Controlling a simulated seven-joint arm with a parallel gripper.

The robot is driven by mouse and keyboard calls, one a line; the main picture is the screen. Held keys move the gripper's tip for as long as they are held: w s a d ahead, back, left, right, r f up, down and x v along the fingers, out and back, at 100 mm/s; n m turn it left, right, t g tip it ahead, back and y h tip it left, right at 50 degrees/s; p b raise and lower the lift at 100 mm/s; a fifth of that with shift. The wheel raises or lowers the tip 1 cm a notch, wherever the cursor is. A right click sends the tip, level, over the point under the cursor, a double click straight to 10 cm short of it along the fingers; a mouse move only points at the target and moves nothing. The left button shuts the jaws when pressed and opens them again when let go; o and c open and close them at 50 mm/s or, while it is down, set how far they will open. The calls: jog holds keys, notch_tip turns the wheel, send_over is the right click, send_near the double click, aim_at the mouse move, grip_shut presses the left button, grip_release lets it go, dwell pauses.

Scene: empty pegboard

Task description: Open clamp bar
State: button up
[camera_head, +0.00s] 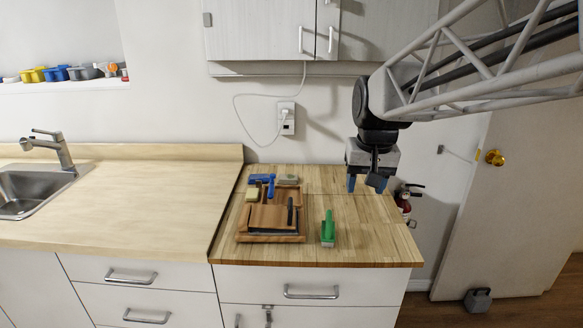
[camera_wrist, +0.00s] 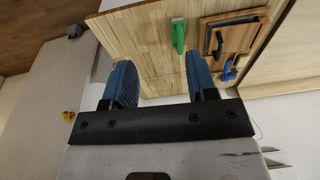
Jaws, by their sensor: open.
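A brown wooden board (camera_head: 262,220) lies on the wooden counter and also shows in the wrist view (camera_wrist: 243,38). A slim black bar (camera_head: 290,211) stands out on its right part; it shows in the wrist view (camera_wrist: 219,42) too. A blue clamp-like piece (camera_head: 270,183) sits at the board's back edge, and blue also shows in the wrist view (camera_wrist: 229,70). I cannot tell for sure which of these is the clamp bar. My gripper (camera_head: 366,184) hangs above the counter's back right, apart from the board. Its two blue fingers (camera_wrist: 161,82) are spread and empty.
A green-handled tool (camera_head: 328,229) lies right of the board. The wooden counter (camera_head: 365,245) is clear around it. A wall outlet with a plugged cord (camera_head: 286,115) is behind, cabinets (camera_head: 260,30) hang above, and a sink (camera_head: 22,190) is far left.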

jog(key=w+a+f+g, duration=0.1)
jog(key=w+a, duration=0.4)
jog(key=w, duration=0.7)
jog(key=w+a+f, duration=0.1)
jog(key=w+a, duration=0.4)
jog(key=w, duration=0.7)
jog(key=shift+g+y, duration=0.4)
jog(key=w+a+f, duration=0.4)
jog(key=w, duration=0.2)
jog(key=w+a+f, duration=0.3)
jog(key=w+a, duration=0.1)
jog(key=w, duration=0.3)
jog(key=w+a+f, duration=0.4)
jog(key=w+a, duration=0.1)
jog(key=w, duration=0.2)
jog(key=shift+w+f, duration=0.2)
jog(key=shift+f, duration=0.1)
jog(key=shift+f, duration=0.1)
jog(key=shift+a+f, duration=0.2)
jog(key=shift+f, duration=1.7)
jog(key=shift+a+f, duration=0.2)
jog(key=shift+f, duration=1.7)
